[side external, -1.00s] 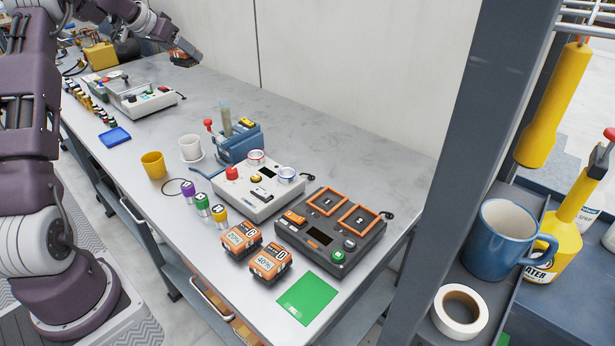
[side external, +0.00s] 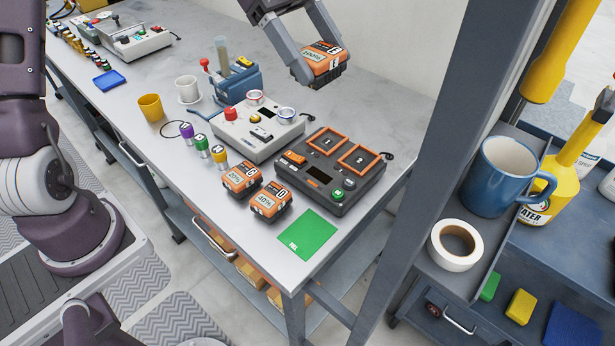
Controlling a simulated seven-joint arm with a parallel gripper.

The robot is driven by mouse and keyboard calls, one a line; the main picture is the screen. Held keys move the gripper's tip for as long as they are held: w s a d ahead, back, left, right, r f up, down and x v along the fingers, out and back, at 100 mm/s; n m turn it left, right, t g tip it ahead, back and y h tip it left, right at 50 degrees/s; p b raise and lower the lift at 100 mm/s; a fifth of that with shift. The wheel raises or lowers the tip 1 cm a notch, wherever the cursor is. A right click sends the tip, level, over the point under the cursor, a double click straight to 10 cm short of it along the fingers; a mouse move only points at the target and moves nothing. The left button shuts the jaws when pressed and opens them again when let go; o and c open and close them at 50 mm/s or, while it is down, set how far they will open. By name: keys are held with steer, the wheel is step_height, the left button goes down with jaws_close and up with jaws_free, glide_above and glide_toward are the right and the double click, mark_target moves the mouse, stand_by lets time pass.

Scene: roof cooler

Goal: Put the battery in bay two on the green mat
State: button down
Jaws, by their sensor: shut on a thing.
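My gripper (side external: 321,62) is shut on an orange and black battery (side external: 325,67) with a white label. It holds this battery in the air above the far side of the bench, behind the charger. The dark charger (side external: 316,197) has two orange-framed bays, and both look empty. Bay one (side external: 327,142) is on the left and bay two (side external: 360,157) is on the right. The green mat (side external: 307,235) lies flat and bare at the bench's front right corner. Two more batteries stand left of the charger, one marked 20% (side external: 241,180) and one marked 40% (side external: 268,202).
A grey box with a red knob (side external: 259,132) stands left of the charger. Small purple, green and yellow-topped cans (side external: 203,146) stand beside it. A yellow cup (side external: 151,107) and a white cup (side external: 187,89) are further left. A dark post (side external: 420,150) rises at the right.

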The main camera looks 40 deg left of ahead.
steer(key=s+d+m+g, duration=0.4)
steer(key=s+d+m, duration=0.15)
steer(key=s, duration=0.35)
steer(key=shift+n+y, duration=0.3)
steer(key=shift+n, duration=0.15)
steer(key=f, duration=2.6)
steer(key=shift+d+f, duration=0.25)
steer(key=shift+f, duration=0.1)
steer(key=c, duration=0.6)
jaws_free()
steer(key=shift+f, duration=0.15)
steer(key=shift+c, duration=0.2)
steer(key=shift+o, duration=0.3)
